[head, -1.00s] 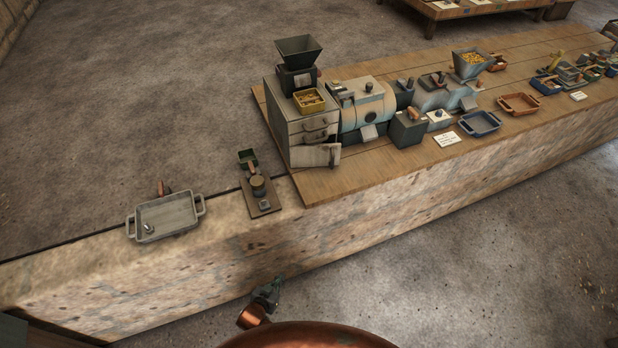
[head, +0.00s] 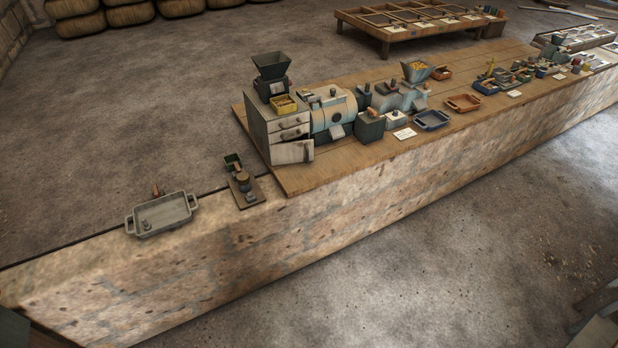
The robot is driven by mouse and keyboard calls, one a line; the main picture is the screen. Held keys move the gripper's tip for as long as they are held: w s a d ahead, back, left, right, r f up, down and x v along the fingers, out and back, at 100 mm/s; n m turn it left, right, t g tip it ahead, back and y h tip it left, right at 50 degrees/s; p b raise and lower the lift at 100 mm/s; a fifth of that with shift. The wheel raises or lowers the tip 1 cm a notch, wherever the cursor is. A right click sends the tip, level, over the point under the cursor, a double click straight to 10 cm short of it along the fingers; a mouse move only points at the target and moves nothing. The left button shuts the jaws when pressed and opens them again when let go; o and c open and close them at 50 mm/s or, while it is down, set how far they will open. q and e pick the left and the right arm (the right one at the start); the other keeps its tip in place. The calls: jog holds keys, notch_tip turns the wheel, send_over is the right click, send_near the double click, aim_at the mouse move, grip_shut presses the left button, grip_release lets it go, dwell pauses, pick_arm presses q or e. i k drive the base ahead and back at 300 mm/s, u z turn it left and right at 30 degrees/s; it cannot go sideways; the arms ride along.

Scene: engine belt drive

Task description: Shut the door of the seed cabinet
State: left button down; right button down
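The seed cabinet (head: 258,137) is a grey box with several drawer fronts, standing at the left end of the wooden bench top in the head view. Its door (head: 293,152) is the pale panel low on its front. The door's right edge appears to stand out from the cabinet, so it looks ajar; the gap behind it is too small to judge. Neither of my grippers shows in the head view now.
A hopper (head: 271,69) and a yellow box (head: 283,104) stand on the cabinet. A pale blue cylindrical machine (head: 330,117) is close at its right. A grey tray (head: 161,217) lies on the lower ledge at left. The floor before the bench is clear.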

aim_at(286, 153)
jog(key=u, duration=0.6)
jog(key=i, duration=1.2)
jog(key=z, duration=0.35)
